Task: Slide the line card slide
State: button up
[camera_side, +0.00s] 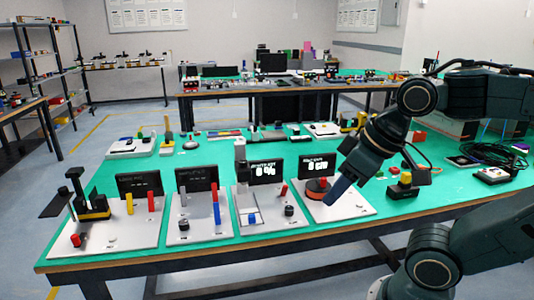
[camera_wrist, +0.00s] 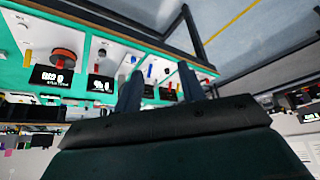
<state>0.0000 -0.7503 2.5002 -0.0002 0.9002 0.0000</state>
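Several white panels with black displays stand in a row on the green table. I cannot tell for sure which part is the line card slide. The second panel (camera_side: 184,237) carries blue, red and white upright bars (camera_side: 216,207). The fourth panel has an orange-red disc (camera_side: 317,186), also in the wrist view (camera_wrist: 66,57). My gripper (camera_side: 334,197) is over the fourth panel, right of the disc. In the wrist view my gripper (camera_wrist: 160,70) is open and empty.
The leftmost panel holds a black and yellow device (camera_side: 92,205) and a red knob (camera_side: 76,240). A yellow and black button box (camera_side: 403,186) stands right of the panels. Black cables (camera_side: 492,155) lie at the far right. A green strip is bare along the front edge.

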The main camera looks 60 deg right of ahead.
jog(key=shift+o, duration=0.4)
jog(key=m+g, duration=0.6)
jog(key=m, duration=0.3)
send_over(252, 216)
notch_tip(252, 216, down, 15)
jog(key=shift+w+r, duration=0.1)
notch_tip(252, 216, down, 14)
jog(key=shift+r, duration=0.15)
